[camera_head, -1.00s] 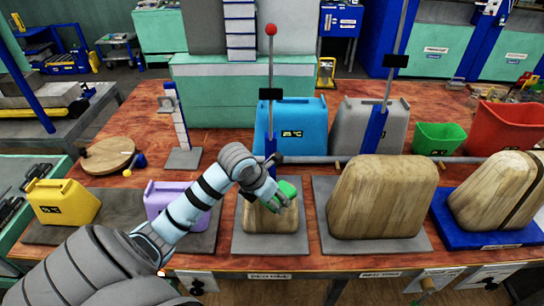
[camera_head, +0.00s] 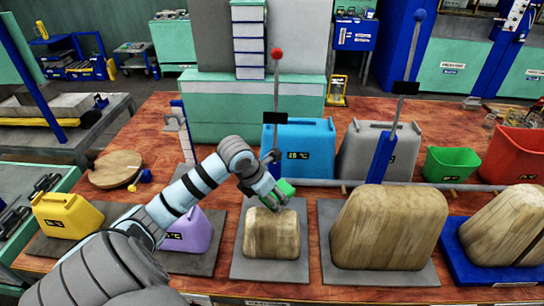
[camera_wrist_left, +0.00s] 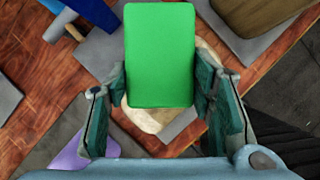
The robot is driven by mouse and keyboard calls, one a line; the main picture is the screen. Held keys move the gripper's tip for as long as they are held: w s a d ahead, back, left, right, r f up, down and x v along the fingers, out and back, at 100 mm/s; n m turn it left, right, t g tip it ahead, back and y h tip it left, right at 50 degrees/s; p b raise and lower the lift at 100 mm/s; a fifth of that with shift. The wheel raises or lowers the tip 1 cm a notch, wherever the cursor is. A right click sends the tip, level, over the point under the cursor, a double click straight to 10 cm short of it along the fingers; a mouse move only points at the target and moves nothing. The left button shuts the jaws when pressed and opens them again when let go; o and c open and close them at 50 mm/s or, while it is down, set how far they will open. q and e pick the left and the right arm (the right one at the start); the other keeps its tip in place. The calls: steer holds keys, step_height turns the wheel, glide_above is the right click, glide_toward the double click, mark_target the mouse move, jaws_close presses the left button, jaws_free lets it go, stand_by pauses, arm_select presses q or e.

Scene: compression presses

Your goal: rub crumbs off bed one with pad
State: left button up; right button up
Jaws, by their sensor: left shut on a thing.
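My left gripper (camera_head: 272,202) is shut on a green pad (camera_head: 284,187), which also shows large between the fingers in the left wrist view (camera_wrist_left: 160,55). The pad is above the back edge of a short wooden block (camera_head: 271,236). The block lies on a grey plate (camera_head: 268,269), the bed beneath the red-knobbed lever. In the left wrist view the pad hides much of the block (camera_wrist_left: 145,119). I cannot make out crumbs on the plate, and cannot tell whether the pad touches anything. My right gripper is not in view.
A red-knobbed lever (camera_head: 276,90) stands behind the plate, beside a blue bin (camera_head: 310,140). A larger wooden block (camera_head: 390,228) is to the right. A purple container (camera_head: 192,232) and a yellow one (camera_head: 65,215) are to the left.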

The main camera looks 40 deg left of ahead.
arm_select(q)
step_height(320, 180, up, 3)
steer(key=shift+d+f+p, duration=0.1)
steer(key=shift+d+p, duration=0.05)
steer(key=shift+p, duration=0.65)
steer(key=shift+w+r, duration=0.1)
steer(key=shift+r, duration=0.8)
